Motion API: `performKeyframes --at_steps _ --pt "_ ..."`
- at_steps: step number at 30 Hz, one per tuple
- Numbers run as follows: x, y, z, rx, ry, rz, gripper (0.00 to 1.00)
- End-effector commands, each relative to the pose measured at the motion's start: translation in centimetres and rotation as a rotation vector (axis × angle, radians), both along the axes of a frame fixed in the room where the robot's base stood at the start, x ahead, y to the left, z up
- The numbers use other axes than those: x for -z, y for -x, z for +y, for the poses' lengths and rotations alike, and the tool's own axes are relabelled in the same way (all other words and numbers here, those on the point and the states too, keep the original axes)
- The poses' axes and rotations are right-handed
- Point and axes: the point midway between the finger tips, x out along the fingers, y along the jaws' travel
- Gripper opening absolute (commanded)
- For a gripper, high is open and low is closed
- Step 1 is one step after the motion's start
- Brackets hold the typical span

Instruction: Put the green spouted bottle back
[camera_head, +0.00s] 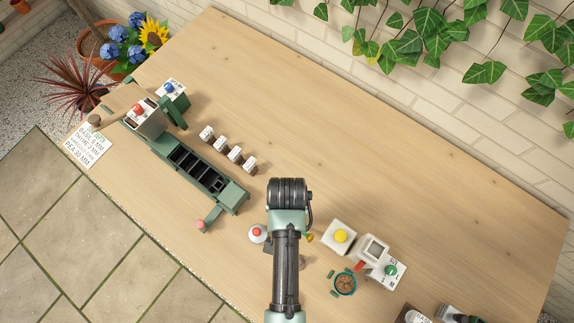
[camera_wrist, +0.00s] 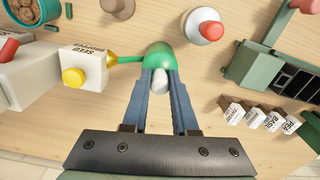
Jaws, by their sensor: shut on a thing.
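The green spouted bottle (camera_wrist: 160,54) is between my gripper's (camera_wrist: 161,76) two blue-grey fingers in the wrist view. The fingers are shut on it, and a white rounded part shows between them. Its thin green spout points left and ends in a brass cone (camera_wrist: 111,60), close to the edge of the seed dropper box in that view. In the head view my arm hides the bottle's body; only the small brass tip (camera_head: 309,237) shows right of the arm. I cannot tell whether the bottle touches the table.
The seed dropper (camera_head: 340,237) with a yellow button stands right of my arm, and a pot of brown grains (camera_head: 345,283) is near it. A white bottle with red top (camera_head: 257,233) is just left. A green tray machine (camera_head: 207,187) and several small labelled blocks (camera_head: 235,155) lie further left. The back right table is clear.

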Motion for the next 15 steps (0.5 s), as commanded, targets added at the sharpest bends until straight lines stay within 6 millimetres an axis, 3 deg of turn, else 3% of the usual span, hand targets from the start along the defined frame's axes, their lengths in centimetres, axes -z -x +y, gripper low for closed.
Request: performKeyframes --at_steps 13,14,15 --pt "0.84 -0.07 0.00 0.000 0.000 -0.002 0.00" --pt "0.83 -0.04 0.00 0.000 0.000 -0.001 0.30" --pt "0.79 -0.04 0.00 0.000 0.000 -0.001 0.37"
